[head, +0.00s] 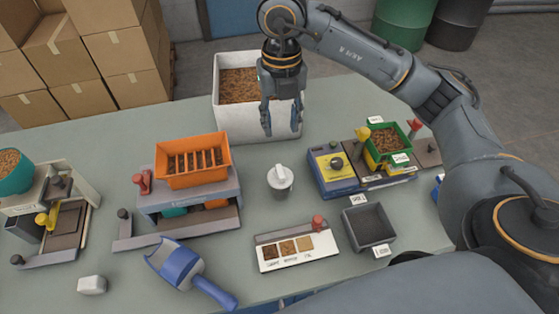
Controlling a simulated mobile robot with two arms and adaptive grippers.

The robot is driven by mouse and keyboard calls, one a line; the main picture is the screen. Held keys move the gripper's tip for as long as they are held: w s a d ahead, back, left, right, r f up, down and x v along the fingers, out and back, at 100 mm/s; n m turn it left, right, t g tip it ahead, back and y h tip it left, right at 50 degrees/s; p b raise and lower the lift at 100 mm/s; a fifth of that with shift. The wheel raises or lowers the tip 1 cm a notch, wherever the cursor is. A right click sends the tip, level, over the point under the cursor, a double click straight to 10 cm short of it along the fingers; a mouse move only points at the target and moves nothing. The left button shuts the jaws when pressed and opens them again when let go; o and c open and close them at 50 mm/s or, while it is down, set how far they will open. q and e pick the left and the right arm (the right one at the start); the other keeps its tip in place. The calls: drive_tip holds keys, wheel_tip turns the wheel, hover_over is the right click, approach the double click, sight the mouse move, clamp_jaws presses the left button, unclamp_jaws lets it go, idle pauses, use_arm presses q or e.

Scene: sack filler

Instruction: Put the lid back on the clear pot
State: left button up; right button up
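A small pale round pot (281,189) stands near the middle of the table. A white piece with a raised grip (281,174) shows at its top; I cannot tell whether this is the lid or how it is seated. My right gripper (281,128) points down above and behind the pot, in front of the white bin. Its two fingers are apart with nothing between them. It does not touch the pot. My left gripper is not in view.
A white bin (245,125) of brown flakes stands behind. An orange hopper (190,177) is at left, a blue-yellow device (333,170) at right. A blue scoop (180,265), sample card (297,248) and grey tray (369,228) lie in front. The table around the pot is clear.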

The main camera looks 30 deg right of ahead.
hover_over(281, 169)
wheel_tip(281, 169, down, 8)
drive_tip(key=shift+r+p, duration=0.2)
drive_tip(key=shift+p, duration=0.25)
drive_tip(key=shift+f, duration=0.3)
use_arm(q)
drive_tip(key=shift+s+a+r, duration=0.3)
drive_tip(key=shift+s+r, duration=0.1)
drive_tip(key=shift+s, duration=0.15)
